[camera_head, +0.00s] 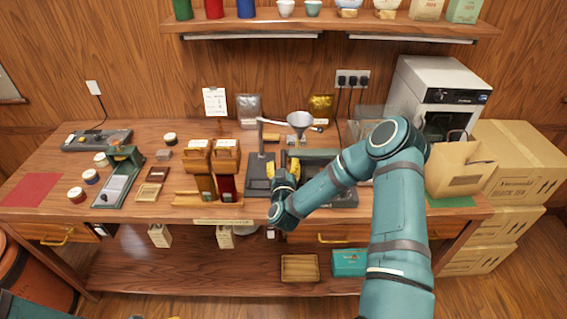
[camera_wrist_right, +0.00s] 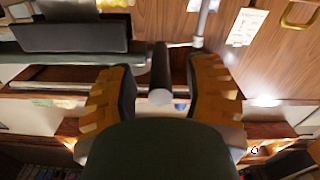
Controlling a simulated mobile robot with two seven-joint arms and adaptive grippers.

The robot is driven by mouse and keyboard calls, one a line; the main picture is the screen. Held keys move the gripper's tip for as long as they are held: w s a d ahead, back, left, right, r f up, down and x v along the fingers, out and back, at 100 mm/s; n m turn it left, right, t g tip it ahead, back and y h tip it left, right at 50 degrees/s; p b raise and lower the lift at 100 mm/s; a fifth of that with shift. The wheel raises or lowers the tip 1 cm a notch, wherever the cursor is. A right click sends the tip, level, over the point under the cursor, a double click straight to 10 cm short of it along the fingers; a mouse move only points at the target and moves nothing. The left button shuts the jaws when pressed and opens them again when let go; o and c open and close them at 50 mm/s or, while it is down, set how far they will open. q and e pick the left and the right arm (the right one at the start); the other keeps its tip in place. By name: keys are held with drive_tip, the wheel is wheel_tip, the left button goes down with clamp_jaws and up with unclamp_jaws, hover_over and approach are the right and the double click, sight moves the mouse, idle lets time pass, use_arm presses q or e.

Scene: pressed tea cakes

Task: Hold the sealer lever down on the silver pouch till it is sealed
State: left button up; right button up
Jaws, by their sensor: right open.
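The sealer looks to be the dark machine with a grey-green bar (camera_head: 322,154) at the middle of the bench, partly hidden by my right arm. The bar also shows in the right wrist view (camera_wrist_right: 65,40). My right gripper (camera_head: 285,178) is over its left part, with fingers open. In the wrist view the open fingers (camera_wrist_right: 160,95) stand either side of a dark round lever handle (camera_wrist_right: 160,75), with gaps at both sides. A silver pouch (camera_head: 248,109) stands upright at the back; whether another lies in the sealer is hidden. My left gripper is not in view.
A metal funnel (camera_head: 300,120) on a stand is close behind my right gripper. Wooden dispensers (camera_head: 212,155) stand to its left. A gold pouch (camera_head: 321,106) stands at the back. A paper bag (camera_head: 460,168) and cartons (camera_head: 520,160) are at the right.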

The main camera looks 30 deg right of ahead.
drive_tip(key=shift+w+d, duration=0.3)
drive_tip(key=shift+w, duration=0.15)
clamp_jaws()
drive_tip(key=shift+r, duration=0.1)
